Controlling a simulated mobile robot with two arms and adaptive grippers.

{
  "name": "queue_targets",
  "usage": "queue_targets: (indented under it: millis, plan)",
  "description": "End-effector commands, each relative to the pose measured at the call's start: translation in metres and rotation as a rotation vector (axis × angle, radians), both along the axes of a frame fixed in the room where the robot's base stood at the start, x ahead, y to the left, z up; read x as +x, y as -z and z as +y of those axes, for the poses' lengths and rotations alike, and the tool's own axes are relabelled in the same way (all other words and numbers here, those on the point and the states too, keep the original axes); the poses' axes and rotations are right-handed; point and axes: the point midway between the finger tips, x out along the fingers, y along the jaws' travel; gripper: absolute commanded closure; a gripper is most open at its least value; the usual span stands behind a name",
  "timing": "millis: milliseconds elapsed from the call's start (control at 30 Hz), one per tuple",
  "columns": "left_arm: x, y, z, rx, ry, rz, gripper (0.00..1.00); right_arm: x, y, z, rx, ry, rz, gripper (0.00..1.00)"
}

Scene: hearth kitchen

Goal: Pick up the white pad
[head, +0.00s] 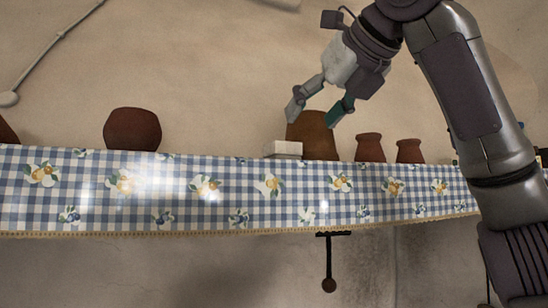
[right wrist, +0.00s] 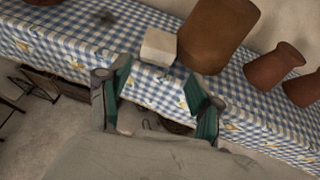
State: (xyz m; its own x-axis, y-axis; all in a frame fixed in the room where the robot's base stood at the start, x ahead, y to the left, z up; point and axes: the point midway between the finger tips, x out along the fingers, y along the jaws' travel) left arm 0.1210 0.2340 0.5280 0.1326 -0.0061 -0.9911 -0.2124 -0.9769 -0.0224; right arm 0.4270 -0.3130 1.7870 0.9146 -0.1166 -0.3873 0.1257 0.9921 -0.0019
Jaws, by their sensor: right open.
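The white pad (head: 284,150) is a small pale block lying on the checked cloth of the shelf, beside a large brown pot. In the right wrist view the pad (right wrist: 158,47) sits beyond the fingertips, with a visible gap. My right gripper (head: 314,113) is open and empty, with its fingers pointing down in front of the pot, above the pad and a little to its right. Its two green-lined fingers (right wrist: 157,82) are spread wide in the right wrist view. My left gripper is not in view.
The large brown pot (head: 318,140) stands close to the pad's right. Two small clay jars (head: 370,148) (head: 409,151) stand farther right. A round clay pot (head: 132,129) is to the left. The blue checked cloth (head: 240,195) hangs over the shelf front; its stretch left of the pad is clear.

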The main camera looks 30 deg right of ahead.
Motion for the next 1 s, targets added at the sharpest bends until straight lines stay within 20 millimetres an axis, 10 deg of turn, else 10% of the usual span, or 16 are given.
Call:
queue_targets:
  millis: [300,667,1000]
  plan:
    - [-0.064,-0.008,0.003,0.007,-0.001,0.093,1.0,0.054,0.022,-0.007,0.001,0.001,0.004,0.35]
    - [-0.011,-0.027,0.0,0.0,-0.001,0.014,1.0,0.088,0.034,-0.01,0.001,0.003,0.003,0.35]
    - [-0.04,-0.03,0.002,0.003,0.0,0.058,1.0,0.11,0.047,-0.012,0.003,0.001,0.001,0.35]
